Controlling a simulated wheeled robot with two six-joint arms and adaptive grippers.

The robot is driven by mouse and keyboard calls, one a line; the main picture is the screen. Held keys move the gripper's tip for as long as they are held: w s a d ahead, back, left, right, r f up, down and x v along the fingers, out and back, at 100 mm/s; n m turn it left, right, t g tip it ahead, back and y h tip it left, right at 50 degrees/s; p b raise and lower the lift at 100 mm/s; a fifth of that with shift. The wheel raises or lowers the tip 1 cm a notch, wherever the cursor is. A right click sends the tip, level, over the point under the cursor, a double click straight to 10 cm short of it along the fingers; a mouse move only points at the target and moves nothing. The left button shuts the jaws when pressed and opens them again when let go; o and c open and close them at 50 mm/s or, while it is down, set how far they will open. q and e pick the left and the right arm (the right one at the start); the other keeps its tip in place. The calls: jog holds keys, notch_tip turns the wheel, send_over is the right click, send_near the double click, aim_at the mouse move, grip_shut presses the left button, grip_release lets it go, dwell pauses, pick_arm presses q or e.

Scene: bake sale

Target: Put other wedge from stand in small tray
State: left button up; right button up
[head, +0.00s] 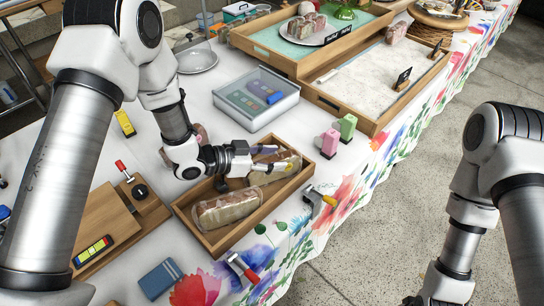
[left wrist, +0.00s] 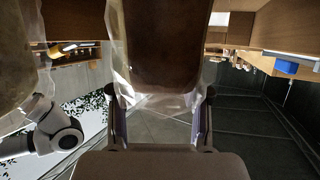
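The small wooden tray (head: 213,236) lies near the table's front edge. One wrapped wedge (head: 228,206) lies in its near half. A second wrapped wedge (head: 287,164) is in its far half, at my left gripper (head: 264,168). In the left wrist view, the fingers stand against both sides of a brown wedge in clear wrap (left wrist: 165,45); the gripper looks shut on it. Whether this wedge rests on the tray floor is hard to tell. The other wedge (left wrist: 22,60) shows at the left there. My right gripper is out of view; its arm comes in at the right.
A wooden stand (head: 300,66) at the back holds a plate of wrapped pieces (head: 307,28); a wrapped piece (head: 397,33) is on its right. A clear-lidded box (head: 255,97) stands behind the tray. Pink (head: 327,143) and green (head: 347,127) clips stand to the right.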

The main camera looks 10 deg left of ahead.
pick_arm(q)
jog(key=shift+r, duration=0.1)
jog(key=shift+a+r, duration=0.15)
jog(key=v, duration=1.1)
jog(key=shift+s+a+p, duration=0.25)
jog(key=shift+p, duration=0.1)
